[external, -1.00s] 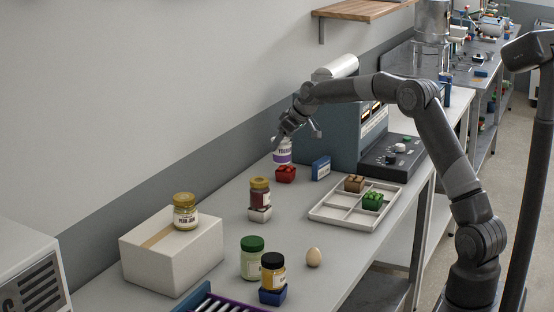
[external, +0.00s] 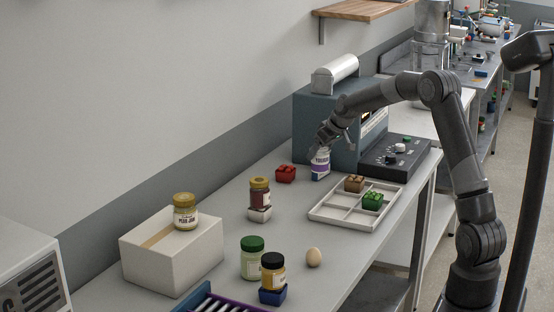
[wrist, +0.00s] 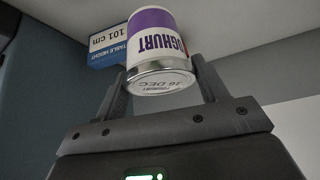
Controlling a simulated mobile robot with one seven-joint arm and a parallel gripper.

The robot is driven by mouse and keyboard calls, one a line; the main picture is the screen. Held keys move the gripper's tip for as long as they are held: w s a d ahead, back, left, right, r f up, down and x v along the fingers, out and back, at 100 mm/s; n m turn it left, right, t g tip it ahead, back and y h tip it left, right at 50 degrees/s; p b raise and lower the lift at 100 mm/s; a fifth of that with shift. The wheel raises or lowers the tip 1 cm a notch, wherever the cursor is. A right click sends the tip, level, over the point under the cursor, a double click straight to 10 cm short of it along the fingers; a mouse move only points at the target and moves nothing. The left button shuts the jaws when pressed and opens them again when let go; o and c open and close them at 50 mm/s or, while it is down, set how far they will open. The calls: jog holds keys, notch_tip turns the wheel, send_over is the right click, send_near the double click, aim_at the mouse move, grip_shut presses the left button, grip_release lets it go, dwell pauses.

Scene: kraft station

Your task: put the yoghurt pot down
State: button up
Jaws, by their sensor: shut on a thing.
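The yoghurt pot (external: 320,164) is white with a purple band and stands roughly upright at the tip of my arm in the external view. My gripper (external: 327,144) is shut on it from above. In the wrist view the pot (wrist: 158,38) sits between the two fingers of my gripper (wrist: 161,72), and its silver end with a printed date faces the camera. The pot is low over the grey table (external: 225,205). I cannot tell whether its base touches the table.
A red block (external: 285,174) is to the left. A divided white tray (external: 335,213) is in front, and a teal machine (external: 310,125) behind.

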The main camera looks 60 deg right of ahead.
jog(key=shift+w+a+f, duration=0.4)
jog(key=shift+w+f, duration=0.2)
jog(key=shift+f, duration=0.5)
jog(key=shift+w+a+f, duration=0.35)
jog(key=shift+w+f, duration=0.2)
jog(key=shift+f, duration=0.5)
jog(key=shift+w+a+f, duration=0.4)
jog(key=shift+w+f, duration=0.2)
jog(key=shift+f, duration=0.5)
jog(key=shift+f, duration=0.15)
jog(key=o, duration=1.1)
